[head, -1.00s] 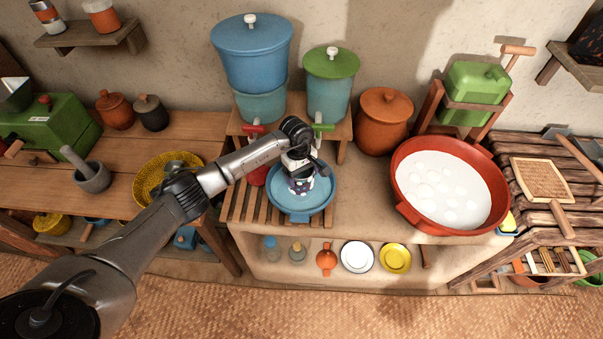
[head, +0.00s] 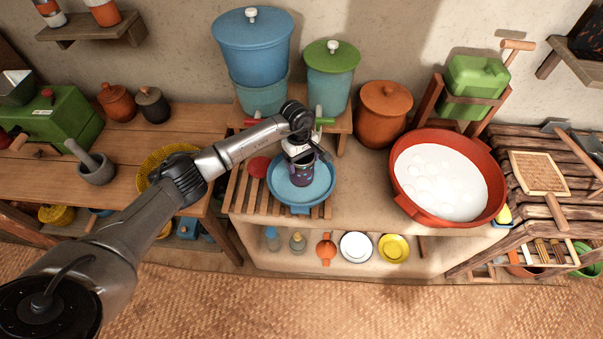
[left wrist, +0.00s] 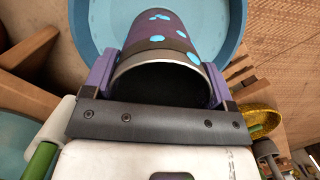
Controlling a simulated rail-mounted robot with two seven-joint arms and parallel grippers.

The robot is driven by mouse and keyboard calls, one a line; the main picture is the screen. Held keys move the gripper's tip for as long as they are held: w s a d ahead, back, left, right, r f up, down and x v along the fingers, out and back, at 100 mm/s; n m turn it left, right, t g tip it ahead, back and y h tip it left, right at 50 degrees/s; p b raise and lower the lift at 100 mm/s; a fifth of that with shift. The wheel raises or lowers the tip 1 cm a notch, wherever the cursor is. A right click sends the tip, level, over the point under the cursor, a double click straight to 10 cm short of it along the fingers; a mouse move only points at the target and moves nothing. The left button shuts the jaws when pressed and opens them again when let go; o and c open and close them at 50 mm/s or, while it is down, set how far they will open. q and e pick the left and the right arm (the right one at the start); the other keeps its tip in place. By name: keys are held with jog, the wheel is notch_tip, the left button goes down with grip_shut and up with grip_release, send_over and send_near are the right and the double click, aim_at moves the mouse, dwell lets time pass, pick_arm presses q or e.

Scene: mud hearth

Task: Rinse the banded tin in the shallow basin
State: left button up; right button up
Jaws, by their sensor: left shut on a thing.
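The banded tin (head: 303,174) is dark purple with light-blue spots. In the left wrist view the tin (left wrist: 165,32) shows a darker band near its pale rim, and its dark open mouth faces the camera. My left gripper (head: 301,157) is shut on the tin near its rim, one purple finger on each side. The tin is over or inside the shallow blue basin (head: 284,196), standing roughly upright. Whether it touches the basin's floor cannot be told. Any water in the basin is unclear. My right gripper is not in view.
The basin stands on a slatted rack (head: 241,198), with a red round thing (head: 258,167) at its left. Blue (head: 252,50) and green-lidded (head: 330,75) dispensers stand behind. A large red basin (head: 414,203) with white contents is at right. Bare counter lies between the two basins.

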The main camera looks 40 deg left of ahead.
pick_arm(q)
notch_tip(320, 180, up, 8)
jog(key=p, duration=0.4)
dwell(0.5)
dwell(1.1)
